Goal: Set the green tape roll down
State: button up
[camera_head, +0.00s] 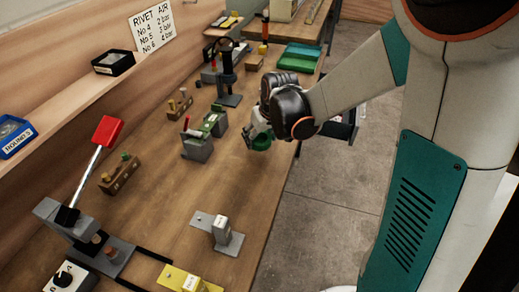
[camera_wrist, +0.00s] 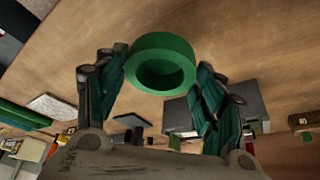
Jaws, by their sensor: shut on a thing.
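The green tape roll (camera_wrist: 160,62) is a short ring with a dark hollow centre. In the wrist view it sits between the two fingers of my gripper (camera_wrist: 162,88), which are shut on it. In the head view the roll (camera_head: 261,142) hangs from my gripper (camera_head: 255,134) near the right edge of the wooden bench (camera_head: 170,225). Whether the roll touches the bench top is hard to tell. My wrist hides part of the gripper in the head view.
A grey and green fixture (camera_head: 203,138) stands just left of the roll. A green tray (camera_head: 299,56) lies farther back. Bare bench shows between the roll and the bracket.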

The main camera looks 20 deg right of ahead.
jog(key=shift+f+b, duration=0.85)
jog(key=shift+f, duration=1.85)
jog(key=shift+f, duration=0.2)
jog(key=o, duration=1.1)
jog(key=shift+r, duration=0.1)
jog(key=shift+c, duration=0.2)
